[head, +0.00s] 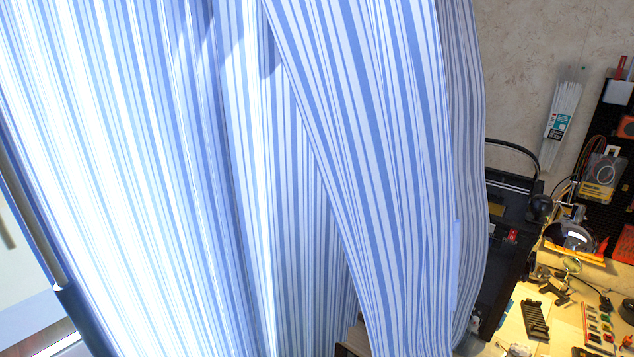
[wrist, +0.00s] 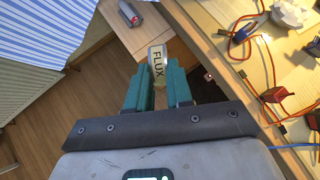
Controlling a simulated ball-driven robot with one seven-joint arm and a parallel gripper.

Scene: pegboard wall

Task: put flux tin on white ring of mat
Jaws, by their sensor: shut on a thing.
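In the wrist view, my gripper (wrist: 158,83) has its two green fingers closed on the flux tin (wrist: 157,58), a small pale tin with "FLUX" in dark letters. My gripper and the tin do not show in the head view.
A blue-striped curtain (head: 290,150) fills most of the head view and hides much of the bench. The cluttered workbench (head: 520,318) shows at right. In the wrist view, orange leads and a red clip (wrist: 274,95) lie right of the tin; wooden floor (wrist: 60,120) is at left.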

